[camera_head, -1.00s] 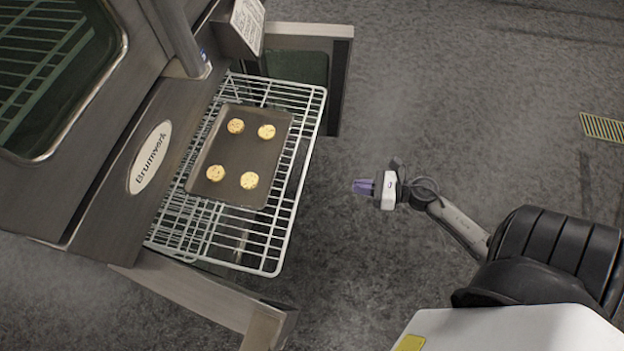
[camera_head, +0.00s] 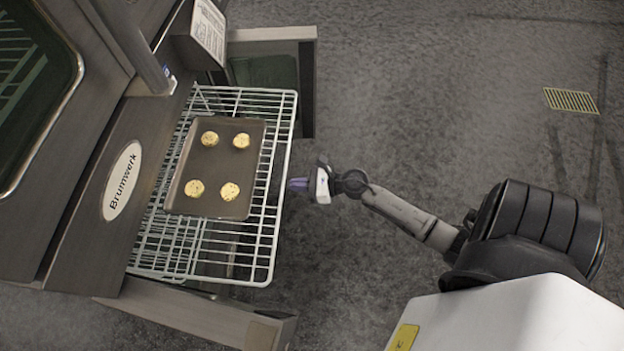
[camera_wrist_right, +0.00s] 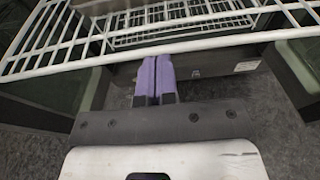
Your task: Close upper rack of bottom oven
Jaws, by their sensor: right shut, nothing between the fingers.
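The upper rack (camera_head: 262,240), a white wire rack, is pulled out of the bottom oven (camera_head: 75,215). A dark baking tray (camera_head: 215,165) with several round golden pieces of food lies on it. My right gripper (camera_head: 297,184) is shut and empty, close to the rack's outer edge in the head view. In the right wrist view, its purple fingertips (camera_wrist_right: 155,72) are together just at the rack's front bar (camera_wrist_right: 215,42). I cannot tell whether they touch it. My left gripper is not in view.
The bottom oven's two open doors stand on either side, one at the top (camera_head: 308,90) and one below (camera_head: 200,318). Another wire rack (camera_wrist_right: 180,15) shows beyond in the wrist view.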

